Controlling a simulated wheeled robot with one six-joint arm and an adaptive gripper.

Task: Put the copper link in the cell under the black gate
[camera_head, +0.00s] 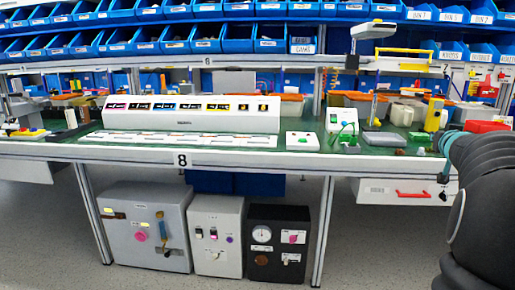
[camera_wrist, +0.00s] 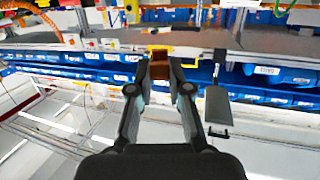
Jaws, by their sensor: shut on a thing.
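In the wrist view my gripper (camera_wrist: 159,73) is shut on a small copper-brown block, the copper link (camera_wrist: 160,71), held between its two fingertips. In the head view my arm is at the right edge, and neither the gripper nor the link can be made out. A long white console (camera_head: 190,122) stands on the bench left of centre, with a row of small windows with dark and coloured parts along its face. These are too small to tell which is the black gate. No cell can be clearly matched to it.
Blue bins (camera_head: 270,38) line the shelves behind. Cabinets (camera_head: 148,225) stand below.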

